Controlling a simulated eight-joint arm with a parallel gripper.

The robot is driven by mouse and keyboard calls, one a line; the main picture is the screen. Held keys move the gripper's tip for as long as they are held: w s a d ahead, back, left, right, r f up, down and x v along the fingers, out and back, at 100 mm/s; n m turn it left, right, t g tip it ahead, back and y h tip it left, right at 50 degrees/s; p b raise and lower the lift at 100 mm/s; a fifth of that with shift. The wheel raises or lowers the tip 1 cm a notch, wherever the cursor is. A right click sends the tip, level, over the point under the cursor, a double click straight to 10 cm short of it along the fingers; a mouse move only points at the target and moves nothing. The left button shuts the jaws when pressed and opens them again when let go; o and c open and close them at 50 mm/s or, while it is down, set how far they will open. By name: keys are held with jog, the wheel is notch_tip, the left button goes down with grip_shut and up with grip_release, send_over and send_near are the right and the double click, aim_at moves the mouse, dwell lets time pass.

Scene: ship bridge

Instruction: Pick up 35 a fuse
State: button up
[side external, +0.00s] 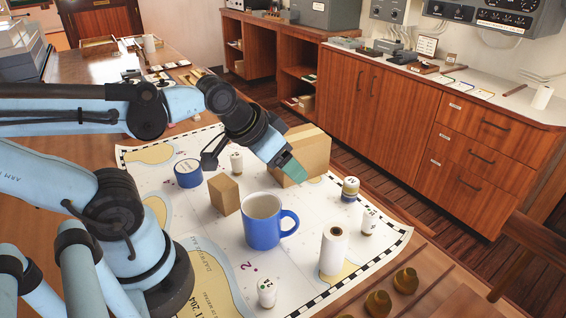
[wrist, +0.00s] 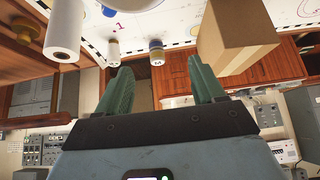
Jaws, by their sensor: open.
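Several small white fuses stand upright on the chart: one with a dark and yellowish band (side external: 350,189), one right of the paper roll (side external: 368,221), one at the front (side external: 266,292) and one at the back (side external: 237,162). I cannot read for certain which is the 35 A one. My gripper (side external: 290,170) is open and empty, above the chart in front of the large cardboard box (side external: 312,155). In the wrist view, the banded fuse (wrist: 156,54) lies beyond the gap between the fingertips (wrist: 160,68), apart from them. Another fuse (wrist: 113,52) is beyond the left finger.
A blue mug (side external: 262,230), a small cardboard box (side external: 224,195), a blue tape roll (side external: 188,173) and a white paper roll (side external: 334,250) stand on the chart (side external: 190,236). Brass knobs (side external: 378,303) line the front right. Wooden cabinets (side external: 400,110) stand behind.

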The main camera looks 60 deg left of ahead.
aim_at(371, 212)
jog(key=shift+w, duration=0.1)
jog(key=w+d+m+g+h, duration=0.2)
jog(key=w+d+m+h, duration=0.4)
jog(key=w+m+h, duration=0.6)
jog(key=shift+m, duration=0.8)
jog(key=f, duration=0.5)
jog(key=s+f, duration=0.1)
jog(key=f, duration=0.1)
jog(key=shift+s+a+f, duration=0.1)
jog(key=shift+a+f, duration=0.05)
jog(key=shift+f, duration=0.2)
jog(key=shift+x, duration=3.8)
jog(key=shift+f, duration=0.1)
jog(key=shift+c, duration=0.2)
jog(key=c, duration=1)
jog(key=shift+c, duration=0.2)
